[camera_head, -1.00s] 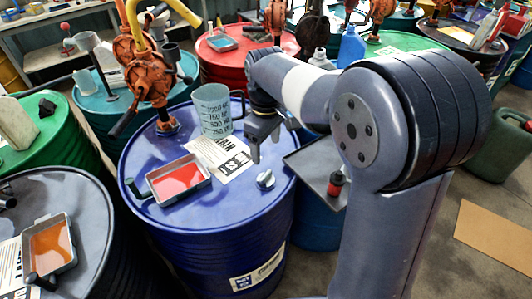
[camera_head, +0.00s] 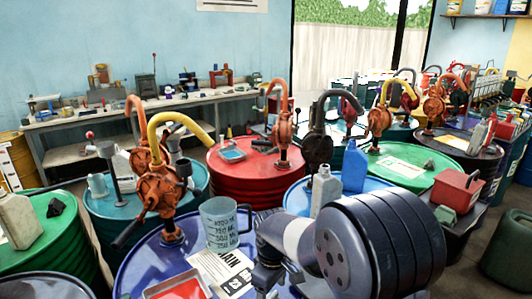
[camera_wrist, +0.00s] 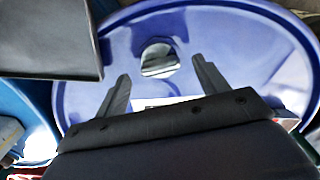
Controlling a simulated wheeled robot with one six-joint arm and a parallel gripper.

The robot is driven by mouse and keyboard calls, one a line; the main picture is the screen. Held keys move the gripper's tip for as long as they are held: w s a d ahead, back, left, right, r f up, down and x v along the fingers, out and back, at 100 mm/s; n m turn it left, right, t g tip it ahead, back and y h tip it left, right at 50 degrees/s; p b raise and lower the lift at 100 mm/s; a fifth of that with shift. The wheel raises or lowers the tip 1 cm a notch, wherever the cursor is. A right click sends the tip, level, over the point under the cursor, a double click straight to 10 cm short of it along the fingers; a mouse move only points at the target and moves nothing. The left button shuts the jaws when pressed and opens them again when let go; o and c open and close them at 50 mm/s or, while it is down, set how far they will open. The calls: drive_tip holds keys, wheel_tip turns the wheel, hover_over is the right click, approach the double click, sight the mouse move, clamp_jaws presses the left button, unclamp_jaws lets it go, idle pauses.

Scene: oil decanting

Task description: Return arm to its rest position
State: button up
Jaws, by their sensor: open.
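My gripper (camera_head: 276,280) hangs at the bottom of the head view, right of the measuring jug and over the blue drum (camera_head: 135,262). In the wrist view its two fingers (camera_wrist: 162,88) are spread apart with nothing gripped between them. The blue drum top (camera_wrist: 235,45) lies beyond the fingers. A grey bung or cap (camera_wrist: 159,58) on that top shows past the fingertips, apart from them. The clear measuring jug (camera_head: 222,228) stands upright on the drum. My arm's large dark joint fills the lower right of the head view.
An orange hand pump (camera_head: 155,185) with a yellow spout rises left of the jug. A red tray (camera_head: 178,290) lies in front. A grey bottle (camera_head: 325,190) and blue bottle (camera_head: 354,167) stand behind my arm. A dark panel (camera_wrist: 45,40) sits close at upper left in the wrist view.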

drive_tip(key=shift+f, duration=0.9)
drive_tip(key=shift+r, duration=0.2)
